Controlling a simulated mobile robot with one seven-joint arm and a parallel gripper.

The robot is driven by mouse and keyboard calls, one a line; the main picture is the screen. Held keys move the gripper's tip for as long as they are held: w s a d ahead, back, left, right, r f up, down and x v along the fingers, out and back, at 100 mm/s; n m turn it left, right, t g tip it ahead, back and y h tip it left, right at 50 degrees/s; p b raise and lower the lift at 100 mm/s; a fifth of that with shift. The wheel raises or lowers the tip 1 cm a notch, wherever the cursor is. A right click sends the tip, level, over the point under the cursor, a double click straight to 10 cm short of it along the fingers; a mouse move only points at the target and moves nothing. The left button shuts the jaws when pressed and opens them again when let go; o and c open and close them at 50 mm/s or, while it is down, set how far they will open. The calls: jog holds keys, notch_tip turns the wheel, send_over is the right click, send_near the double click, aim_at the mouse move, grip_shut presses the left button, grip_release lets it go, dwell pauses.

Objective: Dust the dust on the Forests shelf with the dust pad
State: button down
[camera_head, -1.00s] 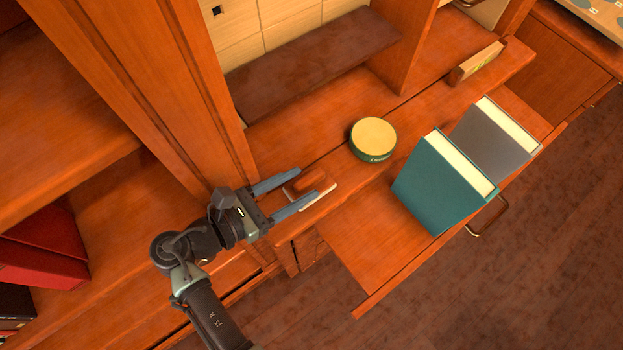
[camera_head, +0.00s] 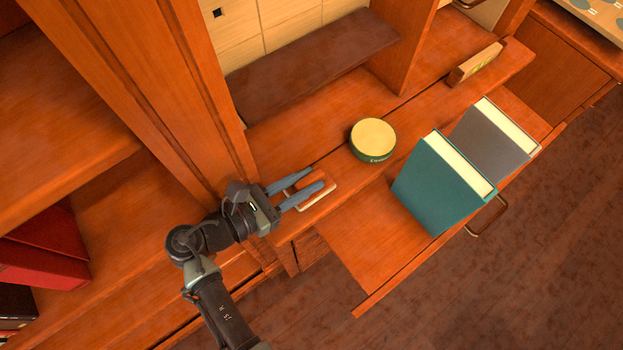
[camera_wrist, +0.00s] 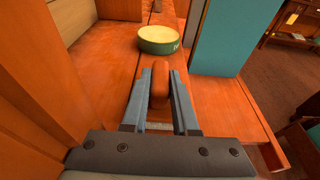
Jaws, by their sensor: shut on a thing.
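The dust pad (camera_head: 323,196) has a pale base and a reddish-brown wooden handle, which shows in the wrist view (camera_wrist: 159,84). It lies on the wooden ledge near the pillar. My gripper (camera_head: 315,181) is shut on its handle, with one blue-grey finger on each side. The fingers hide part of the pad. I cannot make out which shelf is the Forests shelf, and I cannot make out dust for certain. A dark band (camera_head: 315,65) covers the raised shelf at the back.
A round green tin with a yellow lid (camera_head: 373,137) stands on the ledge just beyond the pad. A teal book (camera_head: 440,185) and a grey book (camera_head: 495,140) stand on the pulled-out board. A small wooden block (camera_head: 477,64) sits farther right. A thick pillar (camera_head: 190,90) rises at left.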

aim_at(304, 182)
jog(key=shift+r, duration=0.1)
jog(key=shift+r+p, duration=1.95)
jog(key=shift+p, duration=0.7)
